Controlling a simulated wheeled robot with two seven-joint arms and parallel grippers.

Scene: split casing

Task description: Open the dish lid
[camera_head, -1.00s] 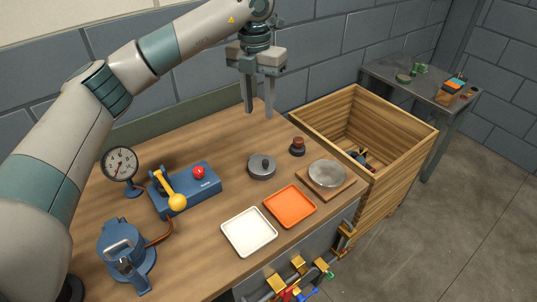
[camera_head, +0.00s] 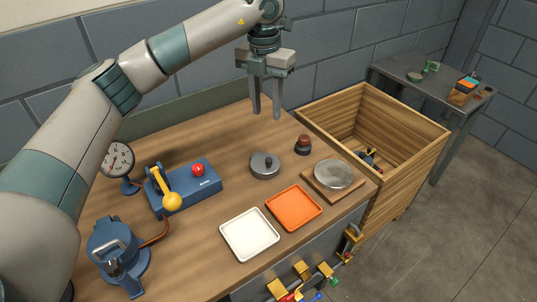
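A small round grey metal dish (camera_head: 265,168) stands on the wooden workbench, right of the blue lever box. Its lid (camera_head: 265,160) with a dark knob sits on top of it. My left gripper (camera_head: 266,110) hangs above the back of the bench, pointing down, behind the dish and apart from it. Its two fingers are spread with nothing between them. My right gripper does not show.
A white tray (camera_head: 250,235) and an orange tray (camera_head: 294,208) lie in front. A round grey disc on a wooden board (camera_head: 354,192) and a brown-topped knob (camera_head: 303,145) stand right. A blue lever box (camera_head: 205,187) stands left. A wooden crate (camera_head: 415,158) adjoins the bench.

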